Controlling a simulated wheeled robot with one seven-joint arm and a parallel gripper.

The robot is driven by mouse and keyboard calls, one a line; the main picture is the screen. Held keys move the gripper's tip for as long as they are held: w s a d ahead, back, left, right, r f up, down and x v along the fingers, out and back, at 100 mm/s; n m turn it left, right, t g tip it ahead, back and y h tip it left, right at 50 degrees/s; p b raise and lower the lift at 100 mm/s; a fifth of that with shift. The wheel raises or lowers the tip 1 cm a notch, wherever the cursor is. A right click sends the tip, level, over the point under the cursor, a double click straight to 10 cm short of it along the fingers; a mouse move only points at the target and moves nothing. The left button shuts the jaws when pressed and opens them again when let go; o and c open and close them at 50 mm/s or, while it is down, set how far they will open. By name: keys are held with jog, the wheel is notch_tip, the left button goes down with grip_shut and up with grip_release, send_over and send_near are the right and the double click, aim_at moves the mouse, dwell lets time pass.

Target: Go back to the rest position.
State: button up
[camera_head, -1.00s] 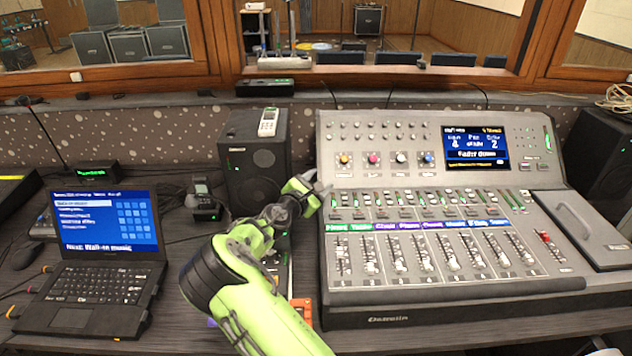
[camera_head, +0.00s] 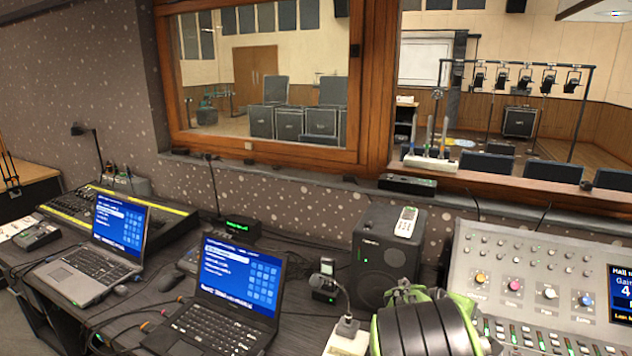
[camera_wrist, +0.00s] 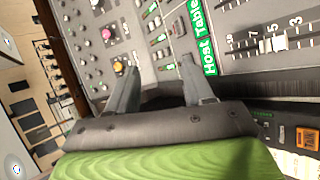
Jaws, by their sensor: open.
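My gripper (camera_wrist: 157,82) shows in the wrist view with its two dark fingers apart and nothing between them. The grey mixing console (camera_head: 520,248) stands at the right edge of the head view, cut off by the frame. In the wrist view, the console's panel (camera_wrist: 228,72) lies beyond my fingers, with coloured knobs, a green "Host Table" label and a fader at the right. I cannot tell the gap between fingertips and panel. In the head view my green and black arm is at the bottom, left of the console, and the fingers cannot be made out.
A black speaker (camera_head: 388,255) with a light handset (camera_head: 406,221) on top stands behind my arm. Two laptops, a nearer one (camera_head: 225,300) and a farther one (camera_head: 98,262), stand to the left. A lighting desk (camera_head: 75,212) is at the far left. A window (camera_head: 262,150) is behind.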

jog(key=s+a+r+m+y+p, duration=0.1)
jog(key=s+a+r+m+y, duration=0.2)
jog(key=s+a, duration=0.3)
jog(key=s+a+r+m+y+p, duration=0.1)
jog(key=s+a+r+m+y, duration=0.2)
jog(key=s, duration=1)
jog(key=s+a+r+m+y+p, duration=0.2)
jog(key=s+a+r, duration=0.4)
jog(key=s+a, duration=0.3)
jog(key=shift+s+a+m+t+y, duration=0.25)
jog(key=shift+s+m+y, duration=0.2)
jog(key=shift+s, duration=0.25)
jog(key=shift+d, duration=0.1)
jog(key=shift+r, duration=0.1)
